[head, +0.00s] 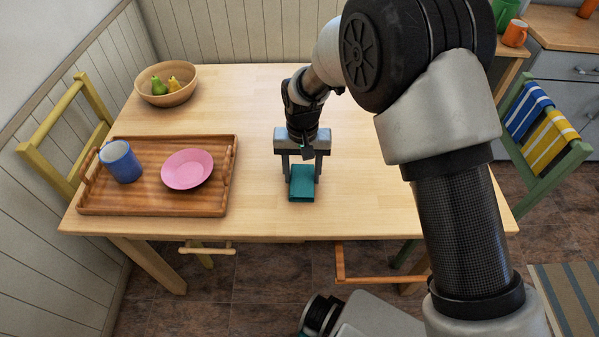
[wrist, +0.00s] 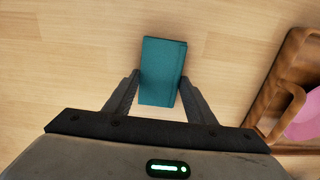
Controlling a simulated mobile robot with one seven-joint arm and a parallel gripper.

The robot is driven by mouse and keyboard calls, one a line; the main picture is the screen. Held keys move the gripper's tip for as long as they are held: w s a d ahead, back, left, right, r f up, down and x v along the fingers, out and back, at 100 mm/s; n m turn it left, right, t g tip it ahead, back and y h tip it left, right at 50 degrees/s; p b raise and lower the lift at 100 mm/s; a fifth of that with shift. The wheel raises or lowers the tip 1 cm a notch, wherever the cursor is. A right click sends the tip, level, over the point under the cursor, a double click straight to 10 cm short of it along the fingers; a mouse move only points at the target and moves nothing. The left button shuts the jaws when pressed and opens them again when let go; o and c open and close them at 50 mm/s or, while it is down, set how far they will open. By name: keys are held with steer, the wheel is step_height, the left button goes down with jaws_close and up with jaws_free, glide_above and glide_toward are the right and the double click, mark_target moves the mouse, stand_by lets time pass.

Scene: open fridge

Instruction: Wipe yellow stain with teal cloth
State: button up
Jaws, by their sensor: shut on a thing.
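The teal cloth (head: 302,184) is a folded block between the fingers of my gripper (head: 302,178), low over the front middle of the wooden table (head: 250,215). In the wrist view the cloth (wrist: 162,70) sits between the two fingertips of my gripper (wrist: 160,92), which is shut on it. Whether the cloth touches the tabletop is hard to tell. No yellow stain shows on the visible tabletop in either view; the area under the cloth and gripper is hidden.
A wooden tray (head: 150,209) at the left holds a blue mug (head: 121,162) and a pink plate (head: 187,169). A bowl (head: 167,97) with pears stands at the back left. Chairs flank the table. The tabletop behind and right of the gripper looks clear.

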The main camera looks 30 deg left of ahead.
steer(key=shift+r+p, duration=1.85)
steer(key=shift+r, duration=1.15)
steer(key=shift+r, duration=0.1)
steer(key=shift+r+p, duration=0.9)
steer(key=shift+r, duration=0.5)
